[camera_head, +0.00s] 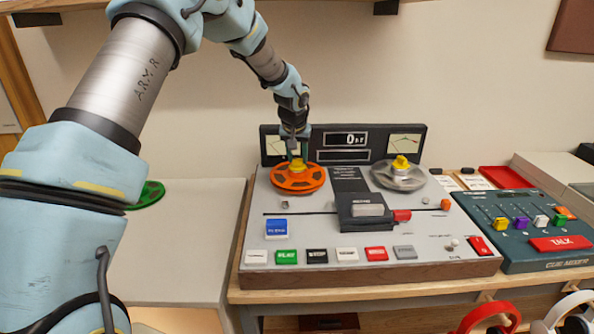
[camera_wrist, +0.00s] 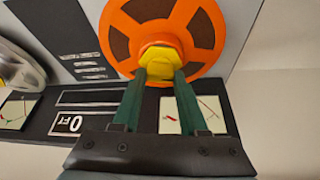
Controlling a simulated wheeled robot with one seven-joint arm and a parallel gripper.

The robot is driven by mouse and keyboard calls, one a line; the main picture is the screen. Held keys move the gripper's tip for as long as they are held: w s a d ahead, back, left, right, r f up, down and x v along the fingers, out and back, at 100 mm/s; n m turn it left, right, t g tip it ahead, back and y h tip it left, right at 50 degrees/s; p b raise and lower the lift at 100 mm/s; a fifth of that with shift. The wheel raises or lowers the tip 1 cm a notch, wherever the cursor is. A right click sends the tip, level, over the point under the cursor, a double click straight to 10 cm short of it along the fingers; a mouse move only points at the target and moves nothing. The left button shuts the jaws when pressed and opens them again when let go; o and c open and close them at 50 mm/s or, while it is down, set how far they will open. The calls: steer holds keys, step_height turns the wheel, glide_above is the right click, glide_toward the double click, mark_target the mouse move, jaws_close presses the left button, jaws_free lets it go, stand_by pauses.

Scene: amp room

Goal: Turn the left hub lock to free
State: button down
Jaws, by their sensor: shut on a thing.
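The left hub lock (camera_head: 297,165) is a yellow knob on top of the orange reel (camera_head: 298,181), at the left of the tape deck. My gripper (camera_head: 297,156) points down onto it from above. In the wrist view the two green fingers (camera_wrist: 161,80) are shut on the yellow lock (camera_wrist: 159,61), one on each side. The orange reel (camera_wrist: 198,47) lies flat below it. The right hub lock (camera_head: 400,162), also yellow, sits on a grey metal reel (camera_head: 399,178). Any marking of the lock's position is too small to read.
The deck's display (camera_head: 345,139) and two meters stand upright behind the reels. A row of coloured buttons runs along the deck's front. A cue mixer (camera_head: 530,226) stands to the right. A green reel (camera_head: 150,193) lies on the left table, whose surface (camera_head: 190,235) is mostly clear.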

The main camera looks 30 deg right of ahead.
steer(key=n+b, duration=0.2)
steer(key=b, duration=0.1)
steer(key=shift+s+d+f+n+t+y, duration=0.2)
steer(key=shift+f+n+t+y, duration=0.1)
steer(key=shift+n+y, duration=0.1)
steer(key=n, duration=0.1)
steer(key=n+y+b, duration=0.1)
steer(key=n+b, duration=0.1)
steer(key=shift+d+r+n, duration=0.1)
steer(key=shift+r+n, duration=0.15)
steer(key=shift+n, duration=0.05)
steer(key=n+y, duration=0.1)
steer(key=n, duration=0.1)
steer(key=shift+w+r+n+y, duration=0.1)
steer(key=shift+n+y, duration=0.2)
steer(key=shift+n+y+p, duration=0.55)
steer(key=shift+n+y, duration=0.15)
steer(key=shift+n, duration=1.2)
steer(key=shift+c, duration=2.2)
jaws_free()
